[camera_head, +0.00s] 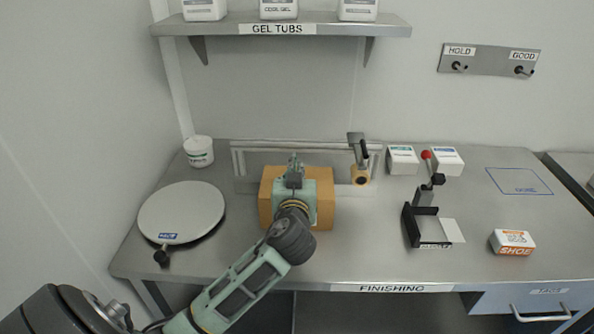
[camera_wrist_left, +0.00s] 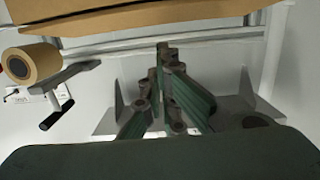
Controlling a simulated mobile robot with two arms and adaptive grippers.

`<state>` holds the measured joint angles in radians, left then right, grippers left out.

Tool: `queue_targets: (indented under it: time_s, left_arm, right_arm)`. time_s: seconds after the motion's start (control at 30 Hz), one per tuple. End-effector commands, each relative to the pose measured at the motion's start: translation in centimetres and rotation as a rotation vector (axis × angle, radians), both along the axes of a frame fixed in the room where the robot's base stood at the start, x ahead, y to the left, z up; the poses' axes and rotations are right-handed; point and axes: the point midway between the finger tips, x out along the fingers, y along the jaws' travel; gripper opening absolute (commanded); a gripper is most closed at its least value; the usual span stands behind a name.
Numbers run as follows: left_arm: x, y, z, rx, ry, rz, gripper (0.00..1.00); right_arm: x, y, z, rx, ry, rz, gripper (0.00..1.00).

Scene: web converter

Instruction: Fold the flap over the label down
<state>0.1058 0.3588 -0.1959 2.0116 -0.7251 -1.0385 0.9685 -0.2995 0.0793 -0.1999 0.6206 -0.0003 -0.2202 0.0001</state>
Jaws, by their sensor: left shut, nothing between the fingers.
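A brown cardboard box (camera_head: 325,205) stands on the steel bench, partly hidden behind my left wrist. My left gripper (camera_head: 294,158) is over the middle of the box in the head view, pointing toward the back wall. In the left wrist view its fingers (camera_wrist_left: 163,46) are shut and empty. A brown cardboard edge (camera_wrist_left: 150,18) runs across the top of that view, apart from the fingertips in the picture. I cannot make out which part of it is the flap, and no label on the box shows. My right gripper is not in view.
A tape roll (camera_head: 361,180) on a holder sits right of the box; it also shows in the left wrist view (camera_wrist_left: 30,63). A round plate (camera_head: 181,212) lies left. A black bracket with a red-knobbed lever (camera_head: 427,156) and a small box (camera_head: 513,242) stand right. A shelf (camera_head: 215,28) hangs above.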

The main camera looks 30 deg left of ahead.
Motion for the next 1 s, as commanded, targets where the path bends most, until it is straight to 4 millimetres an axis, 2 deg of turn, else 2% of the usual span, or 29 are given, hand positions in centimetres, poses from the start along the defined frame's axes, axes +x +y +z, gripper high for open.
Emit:
queue_targets:
  time_s: [0.2, 0.57, 0.83, 1.0]
  left_arm:
    - [0.2, 0.1, -1.6, 0.002, -0.003, 0.0, 0.0]
    - [0.2, 0.1, -1.8, 0.0, -0.002, 0.0, 0.0]
    - [0.8, 0.5, -2.4, -0.071, 0.106, 0.002, 0.0]
    - [0.9, 0.5, -3.1, -0.09, 0.143, 0.0, 0.0]
  right_arm:
    - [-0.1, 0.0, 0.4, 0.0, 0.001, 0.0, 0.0]
    - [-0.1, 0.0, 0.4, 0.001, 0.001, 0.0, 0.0]
    - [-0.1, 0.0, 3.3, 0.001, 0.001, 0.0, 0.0]
    - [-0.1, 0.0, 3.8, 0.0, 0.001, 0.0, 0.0]
